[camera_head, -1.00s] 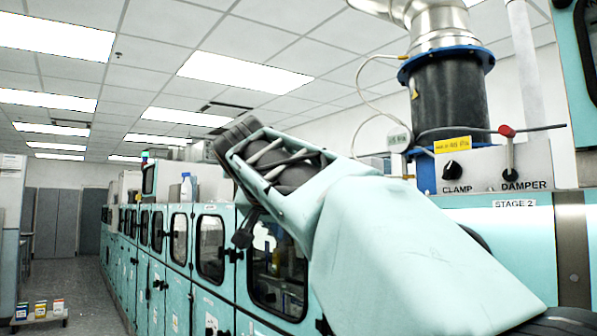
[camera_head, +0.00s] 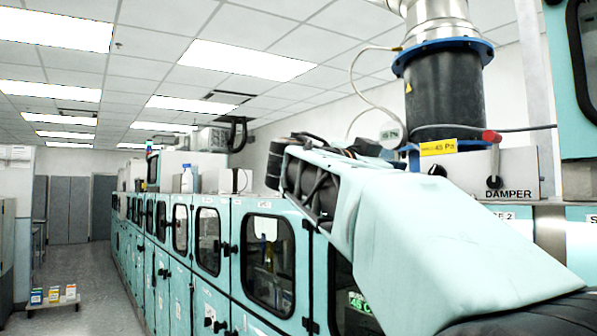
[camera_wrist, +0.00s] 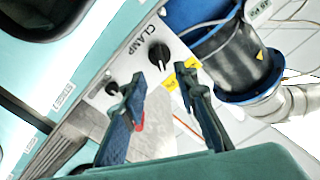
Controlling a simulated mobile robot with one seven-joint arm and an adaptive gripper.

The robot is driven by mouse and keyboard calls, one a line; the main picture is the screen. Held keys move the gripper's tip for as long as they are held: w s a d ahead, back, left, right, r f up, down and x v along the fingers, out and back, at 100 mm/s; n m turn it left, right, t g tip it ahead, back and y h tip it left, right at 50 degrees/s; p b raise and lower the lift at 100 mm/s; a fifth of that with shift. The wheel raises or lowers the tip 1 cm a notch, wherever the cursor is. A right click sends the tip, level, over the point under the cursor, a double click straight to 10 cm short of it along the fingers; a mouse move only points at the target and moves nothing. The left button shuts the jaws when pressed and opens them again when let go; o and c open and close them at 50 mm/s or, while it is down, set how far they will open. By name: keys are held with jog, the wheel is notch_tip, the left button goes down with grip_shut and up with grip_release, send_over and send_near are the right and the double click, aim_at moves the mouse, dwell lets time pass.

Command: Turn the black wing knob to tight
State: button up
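The black wing knob (camera_wrist: 158,55) sits on a light panel beside the printed word CLAMP in the wrist view. In the head view only the top of this knob (camera_head: 437,171) shows above my arm, which hides its label. My gripper (camera_wrist: 161,74) is open, its two blue fingers spread with nothing between them. In the wrist picture the knob lies just beyond the fingertips, between their directions. I cannot tell the exact gap. My gripper is not visible in the head view.
The damper has a black base (camera_head: 494,182) and a red handle (camera_head: 491,137), right of the clamp knob in the head view. A black cylinder (camera_head: 445,92) with blue flanges stands behind the panel. A yellow tag (camera_head: 438,147) sits above the knob.

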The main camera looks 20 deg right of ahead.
jog(key=p+x, duration=0.4)
jog(key=x, duration=0.3)
jog(key=shift+d+r, duration=0.15)
jog(key=shift+w+d, duration=0.2)
jog(key=shift+d, duration=0.35)
jog(key=shift+f, duration=0.2)
grip_shut()
